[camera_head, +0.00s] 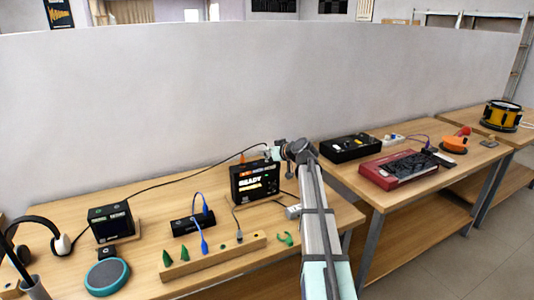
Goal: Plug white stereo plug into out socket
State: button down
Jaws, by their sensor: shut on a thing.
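My gripper (273,153) is at the top right corner of a black box (236,190) whose lit display reads "READY". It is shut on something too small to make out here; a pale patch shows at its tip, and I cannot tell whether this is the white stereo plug. I cannot tell whether the held thing touches the box. An orange plug (242,158) stands at the top of the box, with a black cable running left. I cannot read an out label or make out its socket. My arm hides part of the area right of the box.
A wooden block with green pegs (212,257), a small black hub (194,223) with blue cables, a teal disc (106,277), headphones (62,243) and a black cube (111,222) occupy the left table. A red device (390,172) and a black mixer (350,148) stand on the right table.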

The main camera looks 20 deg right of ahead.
jog(key=shift+f+b, duration=0.55)
jog(key=shift+f, duration=0.15)
jog(key=c, duration=1)
grip_release()
jog(key=shift+s+r, duration=0.1)
jog(key=v, duration=1.1)
jog(key=shift+s+r, duration=0.25)
jog(key=shift+s, duration=0.1)
jog(key=shift+d, duration=0.1)
